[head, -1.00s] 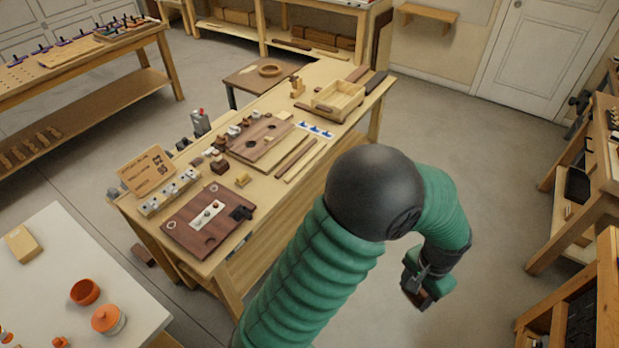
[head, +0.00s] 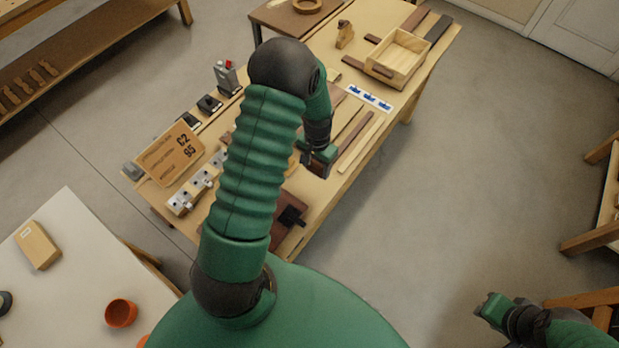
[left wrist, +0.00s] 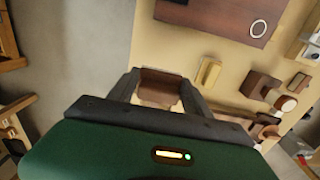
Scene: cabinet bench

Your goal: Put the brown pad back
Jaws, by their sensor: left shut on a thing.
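My left gripper (head: 318,165) is over the wooden bench (head: 345,190). In the left wrist view its fingers (left wrist: 158,92) are shut on the brown pad (left wrist: 160,86), a small brown block held between the fingertips above the bench. The pad is too small to make out clearly in the head view. My right gripper (head: 492,308) is over the floor at the lower right, away from the bench; its jaws are unclear.
A dark brown board (left wrist: 222,14), a yellow block (left wrist: 208,73) and a brown cube (left wrist: 260,86) lie on the bench. An open wooden box (head: 398,60) stands at its far end. My left arm hides the bench's middle.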

